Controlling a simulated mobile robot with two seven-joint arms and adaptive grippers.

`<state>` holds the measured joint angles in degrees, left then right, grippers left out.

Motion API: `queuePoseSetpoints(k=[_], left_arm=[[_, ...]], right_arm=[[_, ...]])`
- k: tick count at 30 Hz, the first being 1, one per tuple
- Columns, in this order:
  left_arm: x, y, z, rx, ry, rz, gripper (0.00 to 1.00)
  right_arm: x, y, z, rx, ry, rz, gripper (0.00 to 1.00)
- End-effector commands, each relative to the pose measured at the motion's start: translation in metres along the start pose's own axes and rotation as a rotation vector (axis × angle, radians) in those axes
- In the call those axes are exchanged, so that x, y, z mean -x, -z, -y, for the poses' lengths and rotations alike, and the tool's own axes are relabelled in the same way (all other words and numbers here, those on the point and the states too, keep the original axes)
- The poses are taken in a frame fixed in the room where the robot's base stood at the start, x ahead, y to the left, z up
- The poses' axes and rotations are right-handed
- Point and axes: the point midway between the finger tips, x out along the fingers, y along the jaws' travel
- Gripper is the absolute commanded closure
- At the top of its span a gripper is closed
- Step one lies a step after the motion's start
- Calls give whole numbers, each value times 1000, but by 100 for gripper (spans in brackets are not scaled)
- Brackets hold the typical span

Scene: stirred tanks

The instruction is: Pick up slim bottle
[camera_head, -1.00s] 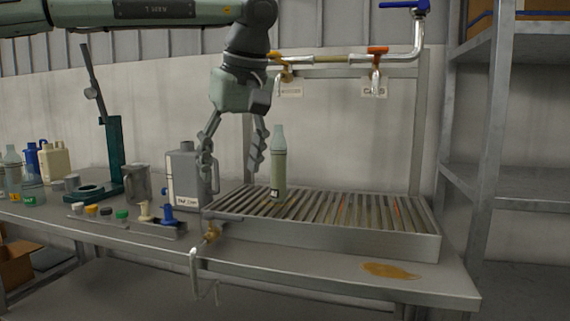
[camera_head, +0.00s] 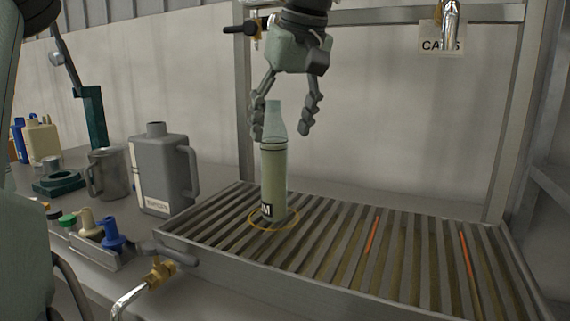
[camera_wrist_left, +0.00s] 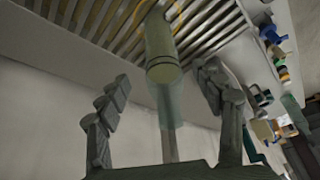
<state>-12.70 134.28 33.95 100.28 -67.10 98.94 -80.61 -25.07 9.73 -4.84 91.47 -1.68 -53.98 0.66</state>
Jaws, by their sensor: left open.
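The slim bottle (camera_head: 273,175) is pale green with a clear tapering neck and a dark label near its base. It stands upright on the slatted metal drain rack (camera_head: 345,240), toward the rack's left end. My left gripper (camera_head: 283,132) is open, pointing down, with its fingers at the height of the bottle's neck. In the left wrist view the bottle (camera_wrist_left: 160,60) shows between the spread fingers of the gripper (camera_wrist_left: 165,95), with a gap on both sides. Whether a finger touches it in the head view is unclear. My right gripper is not in view.
A grey jug (camera_head: 160,175) and a metal beaker (camera_head: 108,174) stand left of the rack. Small blue and cream fittings (camera_head: 110,235) lie in a tray nearby. A brass tap (camera_head: 160,272) sits at the rack's front left.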

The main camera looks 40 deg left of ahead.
Motion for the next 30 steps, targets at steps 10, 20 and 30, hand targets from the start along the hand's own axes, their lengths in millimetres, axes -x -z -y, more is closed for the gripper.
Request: queuePoseSetpoints(k=[10,20,30], left_arm=[[-39,-3,2,-1,3,5,33],[-76,-6,2,0,0,1,33],[-77,-5,2,0,0,0,48]], right_arm=[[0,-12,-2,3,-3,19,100],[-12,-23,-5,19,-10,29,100],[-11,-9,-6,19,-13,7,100]])
